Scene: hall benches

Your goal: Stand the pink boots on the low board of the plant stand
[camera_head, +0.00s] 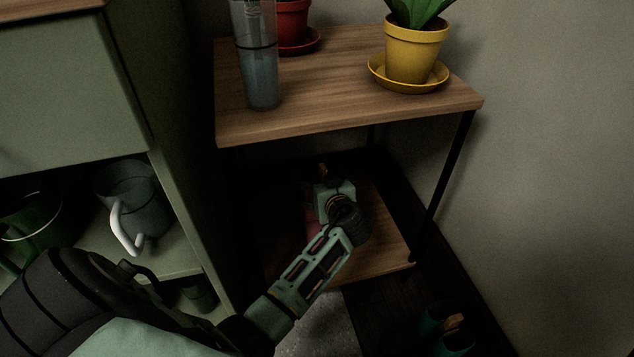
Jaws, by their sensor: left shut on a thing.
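The plant stand has a wooden top board (330,75) and a low board (380,250) in shadow beneath it. My left arm reaches in under the top board. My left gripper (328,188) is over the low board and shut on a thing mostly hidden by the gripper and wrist. A small patch of the pink boots (312,226) shows just left of my wrist, dark and partly covered. I cannot tell whether they touch the board or stand upright.
On the top board stand a clear cylinder (258,60), a red pot (292,22) and a yellow pot (412,55) on a saucer. A green cabinet with a watering can (133,200) is close on the left. A thin black leg (445,180) bounds the stand's right.

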